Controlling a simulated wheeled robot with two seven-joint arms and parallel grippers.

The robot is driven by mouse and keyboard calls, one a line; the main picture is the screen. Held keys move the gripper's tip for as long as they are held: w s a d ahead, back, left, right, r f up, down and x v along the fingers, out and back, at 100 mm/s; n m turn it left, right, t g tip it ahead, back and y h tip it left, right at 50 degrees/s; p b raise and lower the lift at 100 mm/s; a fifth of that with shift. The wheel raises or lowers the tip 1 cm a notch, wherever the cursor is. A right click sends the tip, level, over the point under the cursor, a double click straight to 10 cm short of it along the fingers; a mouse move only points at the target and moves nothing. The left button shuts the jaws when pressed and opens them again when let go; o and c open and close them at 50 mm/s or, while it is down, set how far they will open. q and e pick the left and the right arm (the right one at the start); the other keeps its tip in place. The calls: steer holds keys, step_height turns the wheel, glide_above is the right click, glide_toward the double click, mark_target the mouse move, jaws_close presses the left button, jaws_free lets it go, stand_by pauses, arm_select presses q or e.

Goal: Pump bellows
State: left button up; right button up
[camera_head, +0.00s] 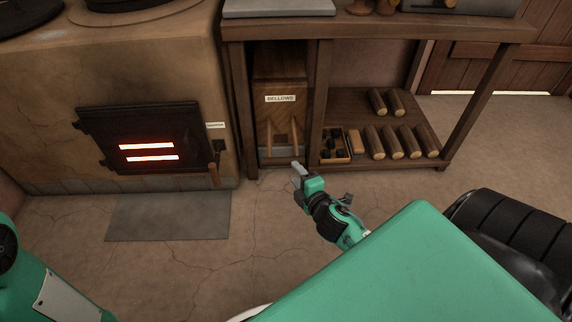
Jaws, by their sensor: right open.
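The wooden bellows (279,98) stand upright in the left bay of the wooden bench, with a white label reading "BELLOWS". Two light wooden handles or slats lean at the lower front of the bellows. My right gripper (297,170) is in front of and just below the bellows' lower front, close to the floor. It is open, and I see nothing between its fingers. I cannot tell whether it touches the bellows. My left gripper is out of view; only part of a green arm shows at the lower left.
A clay stove with a dark firebox door (145,138) glows at the left; a grey floor slab (168,216) lies before it. The bench's lower shelf (345,100) holds several logs (376,142) and a small box of dark lumps (335,146).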

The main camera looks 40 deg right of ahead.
mark_target(288, 164)
steer(key=shift+b+x, duration=1.6)
steer(key=shift+x, duration=2.4)
